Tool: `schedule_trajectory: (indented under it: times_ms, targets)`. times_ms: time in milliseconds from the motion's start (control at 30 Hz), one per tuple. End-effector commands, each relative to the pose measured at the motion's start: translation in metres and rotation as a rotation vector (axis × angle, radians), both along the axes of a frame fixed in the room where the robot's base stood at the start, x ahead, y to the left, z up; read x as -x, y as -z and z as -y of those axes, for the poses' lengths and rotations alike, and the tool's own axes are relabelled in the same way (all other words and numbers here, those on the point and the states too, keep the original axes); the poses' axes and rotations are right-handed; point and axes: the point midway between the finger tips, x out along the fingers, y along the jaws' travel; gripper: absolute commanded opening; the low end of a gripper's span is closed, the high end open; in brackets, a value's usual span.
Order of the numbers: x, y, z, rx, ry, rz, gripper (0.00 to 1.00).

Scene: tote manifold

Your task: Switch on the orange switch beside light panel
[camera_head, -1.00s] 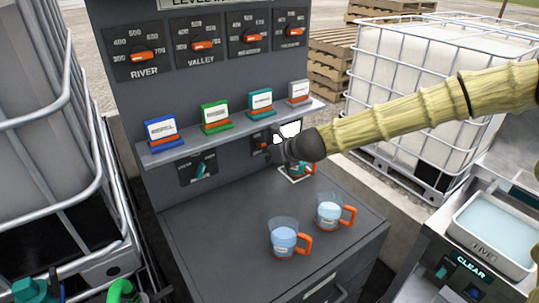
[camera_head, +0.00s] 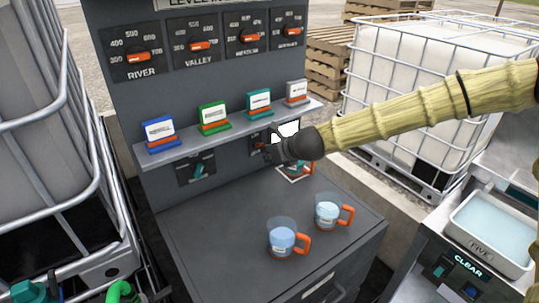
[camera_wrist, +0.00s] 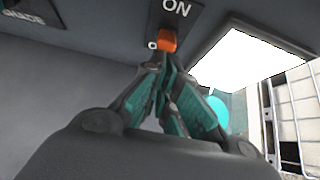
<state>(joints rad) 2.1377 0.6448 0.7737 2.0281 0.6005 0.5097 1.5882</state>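The orange switch (camera_wrist: 167,41) shows in the wrist view, on a dark plate under the word ON. The light panel (camera_wrist: 252,58) is a bright white rectangle just right of it; it also shows in the head view (camera_head: 287,130). My gripper (camera_wrist: 166,62) is shut or almost so, its teal-padded fingers converging to tips right at the lower side of the switch. I cannot tell whether the tips touch it. In the head view my gripper (camera_head: 272,150) is at the cabinet face below the shelf, and its dark body hides most of the switch.
A shelf (camera_head: 230,135) with several coloured card holders runs above my gripper. A teal lever (camera_head: 198,168) is left on the cabinet.

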Motion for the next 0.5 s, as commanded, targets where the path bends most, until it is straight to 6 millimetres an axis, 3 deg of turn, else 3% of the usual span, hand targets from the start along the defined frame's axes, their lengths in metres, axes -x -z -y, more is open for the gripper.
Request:
schedule_trajectory:
  times_ms: [33,333,500]
  targets:
    - [-0.007,-0.010,0.000,-0.007,0.003,0.026,0.00]
    - [0.005,0.036,0.006,-0.001,-0.005,-0.002,0.00]
    - [0.017,0.020,0.011,-0.001,-0.007,-0.003,0.00]
